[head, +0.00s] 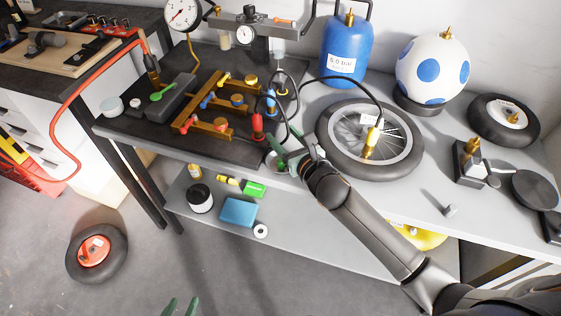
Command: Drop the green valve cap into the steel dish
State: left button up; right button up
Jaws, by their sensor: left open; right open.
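My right gripper (282,152) is at the front edge of the bench, by the dark mat's right corner. It has green fingertips and is open. A small round grey rim (271,161) shows at its fingertips; it may be the steel dish, but the gripper covers much of it. I cannot make out the green valve cap; it may be hidden by the gripper or too small to tell from the green fingers.
A brass manifold (213,123) with coloured valves and a grey block with a green lever (163,91) stand on the dark mat. A spoked wheel (330,150) lies right of my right gripper. A blue tank (347,50) stands behind.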

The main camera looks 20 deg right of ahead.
jog(key=v, duration=1.1)
jog(key=shift+s+r, duration=0.1)
jog(key=s+d+f+n+g+h, duration=0.1)
jog(key=s+f+n+g, duration=0.3)
jog(key=s+n, duration=0.55)
jog(key=s+d+f+n+g+h, duration=0.1)
jog(key=s+d+f+n+g, duration=0.2)
jog(key=n, duration=1.1)
jog(key=s+f+n+g+h, duration=0.1)
jog(key=s+f+n+g, duration=0.35)
jog(key=s+n, duration=0.55)
jog(key=w+a+f+n+t+y+p, duration=0.2)
jog(key=w+a+f+t, duration=0.2)
jog(key=f, duration=0.4)
jog(key=shift+w+a+f+t, duration=0.2)
jog(key=shift+w+t, duration=0.35)
jog(key=shift+w, duration=0.45)
